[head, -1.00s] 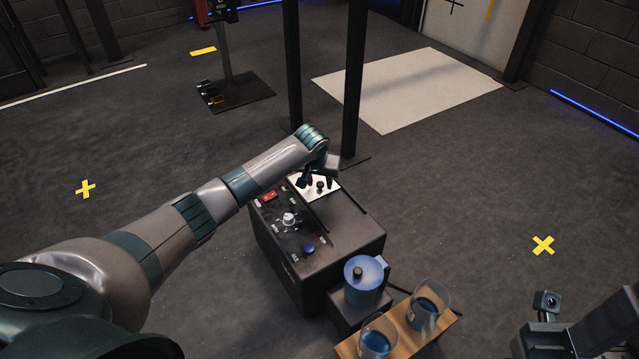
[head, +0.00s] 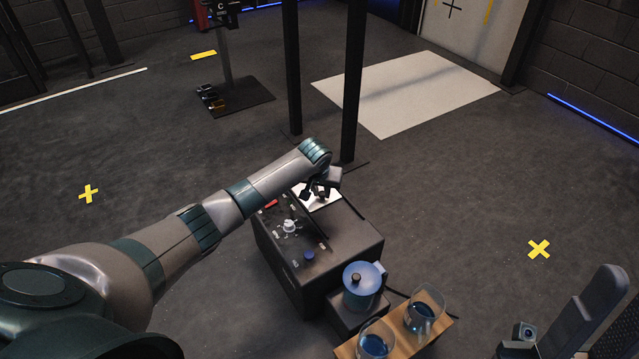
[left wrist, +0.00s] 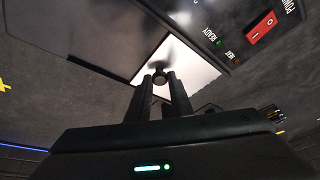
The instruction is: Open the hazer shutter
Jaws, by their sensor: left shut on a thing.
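The hazer is a dark box (head: 350,249) on the floor, with a control panel on its top. A pale, shiny shutter plate (head: 312,206) lies at the panel's far end; it also shows in the left wrist view (left wrist: 191,68). A small dark knob (left wrist: 160,76) stands on the plate. My left gripper (head: 319,193) is over the plate, its fingers shut on the knob. The gripper partly hides plate and knob in the head view. Part of my right arm's end (head: 524,333) shows at the lower right; its jaws cannot be made out.
The panel has a red power switch (left wrist: 262,27), a white dial (head: 289,227) and a blue button (head: 309,255). A blue-lidded canister (head: 361,279) stands at the hazer's near side. Two glass beakers stand on a wooden board (head: 401,347). Dark posts (head: 353,85) rise behind.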

